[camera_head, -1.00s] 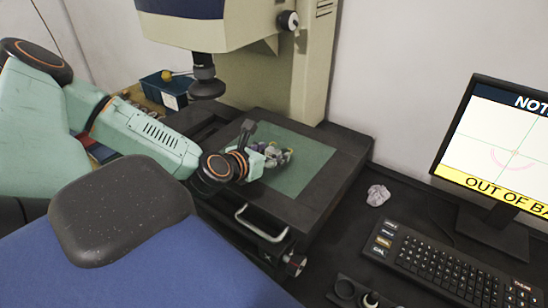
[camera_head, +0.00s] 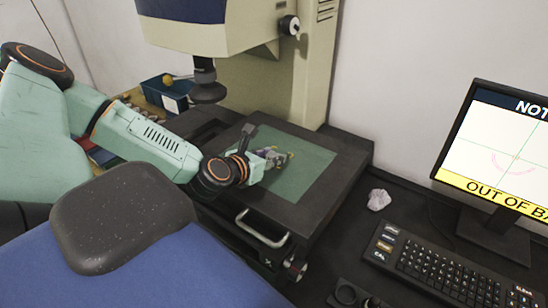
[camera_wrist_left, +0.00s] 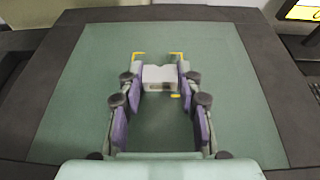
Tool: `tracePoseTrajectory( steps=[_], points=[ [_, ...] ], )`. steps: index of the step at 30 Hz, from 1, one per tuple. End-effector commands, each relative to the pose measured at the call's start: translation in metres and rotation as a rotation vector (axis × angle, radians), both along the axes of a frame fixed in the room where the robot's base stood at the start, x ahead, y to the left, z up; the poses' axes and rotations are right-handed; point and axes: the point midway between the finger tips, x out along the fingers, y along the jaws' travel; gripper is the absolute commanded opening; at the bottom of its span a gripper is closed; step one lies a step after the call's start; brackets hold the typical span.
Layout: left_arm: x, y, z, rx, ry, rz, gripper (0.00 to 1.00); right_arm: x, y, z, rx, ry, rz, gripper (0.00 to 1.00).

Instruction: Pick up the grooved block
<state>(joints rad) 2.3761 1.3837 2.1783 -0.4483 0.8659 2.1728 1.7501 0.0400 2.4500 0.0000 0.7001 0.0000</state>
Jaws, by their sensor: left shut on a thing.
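The grooved block (camera_wrist_left: 160,78) is a small pale block with a shallow notch in its top, seen in the left wrist view. My left gripper (camera_wrist_left: 160,83) is shut on it, with a purple-padded finger against each side. In the head view my left gripper (camera_head: 277,158) is over the green plate (camera_head: 312,176) of the machine's stage. The block is too small and covered to make out there. I cannot tell whether the block touches the plate. My right gripper is not in view.
Yellow corner marks (camera_wrist_left: 177,54) lie on the plate just beyond the block. The machine's dark lens (camera_head: 207,85) hangs above the stage's left side. A crumpled pale lump (camera_head: 379,199), a keyboard (camera_head: 440,265) and a monitor (camera_head: 500,160) stand to the right. The plate around the gripper is clear.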

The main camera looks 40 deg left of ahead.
Motion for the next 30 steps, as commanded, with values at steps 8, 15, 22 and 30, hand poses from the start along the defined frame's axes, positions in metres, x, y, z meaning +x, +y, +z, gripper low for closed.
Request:
tracePoseTrajectory(
  steps=[8, 15, 22, 30],
  points=[
    [-0.001, -0.001, 0.004, -0.004, 0.006, -0.002, 0.01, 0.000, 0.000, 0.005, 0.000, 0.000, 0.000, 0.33],
    [-0.001, -0.001, 0.035, -0.005, 0.002, -0.001, 0.01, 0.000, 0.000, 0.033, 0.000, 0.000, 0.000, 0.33],
    [-0.001, -0.001, 0.068, -0.003, 0.002, -0.002, 0.01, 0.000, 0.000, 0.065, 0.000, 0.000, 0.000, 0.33],
    [0.000, -0.001, 0.093, -0.002, 0.002, -0.001, 0.01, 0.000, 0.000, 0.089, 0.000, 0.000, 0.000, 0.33]
  ],
)
